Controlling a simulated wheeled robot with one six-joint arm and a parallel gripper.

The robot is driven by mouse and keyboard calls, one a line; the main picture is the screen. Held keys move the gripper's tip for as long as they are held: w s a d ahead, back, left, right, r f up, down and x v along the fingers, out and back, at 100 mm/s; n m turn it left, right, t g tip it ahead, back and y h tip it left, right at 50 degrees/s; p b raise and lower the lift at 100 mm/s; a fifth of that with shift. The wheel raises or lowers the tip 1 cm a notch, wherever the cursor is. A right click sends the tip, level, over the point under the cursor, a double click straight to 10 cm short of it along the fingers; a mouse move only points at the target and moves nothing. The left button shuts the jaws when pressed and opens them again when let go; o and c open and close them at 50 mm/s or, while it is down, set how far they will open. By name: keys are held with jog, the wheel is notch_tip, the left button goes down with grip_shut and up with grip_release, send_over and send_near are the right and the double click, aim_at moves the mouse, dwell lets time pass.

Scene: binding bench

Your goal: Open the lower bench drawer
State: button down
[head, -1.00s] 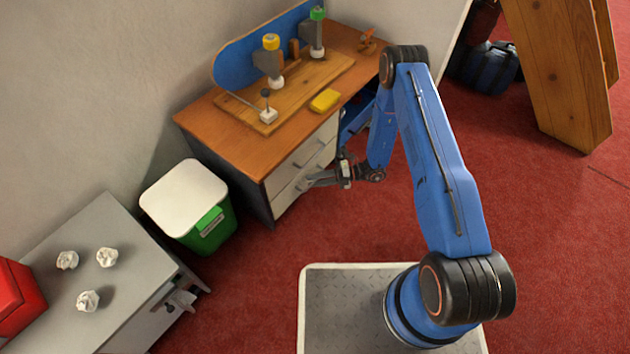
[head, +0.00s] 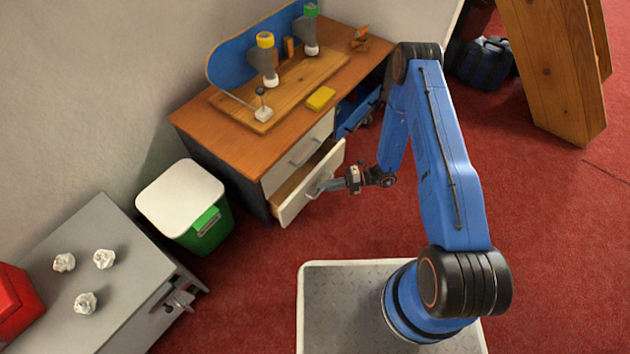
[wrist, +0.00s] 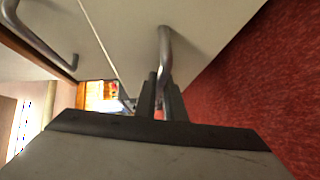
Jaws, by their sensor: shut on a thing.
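The wooden-topped bench (head: 240,142) has two pale drawers on its front. The lower drawer (head: 296,203) stands partly pulled out, and its wooden inside shows behind the front panel. The upper drawer (head: 292,163) is shut. My gripper (head: 325,186) is at the lower drawer's front, shut on the lower drawer's handle. In the wrist view the two fingers (wrist: 160,100) close around the metal handle (wrist: 164,50). The upper drawer's handle (wrist: 45,40) shows at the left there.
A green bin with a white lid (head: 182,190) stands left of the drawers. A grey cabinet (head: 125,262) with crumpled paper is at lower left. Red carpet (head: 270,250) lies clear in front of the open drawer. A yellow block (head: 321,98) lies on the bench.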

jog(key=s+d, duration=1.1)
jog(key=d, duration=0.3)
jog(key=shift+d, duration=0.15)
jog(key=c, duration=1.8)
grip_release()
jog(key=shift+c, duration=0.2)
jog(key=shift+d, duration=0.1)
jog(key=w+d+r, duration=0.2)
jog(key=d, duration=1.5)
jog(key=shift+w+r, duration=0.15)
jog(key=shift+r, duration=0.1)
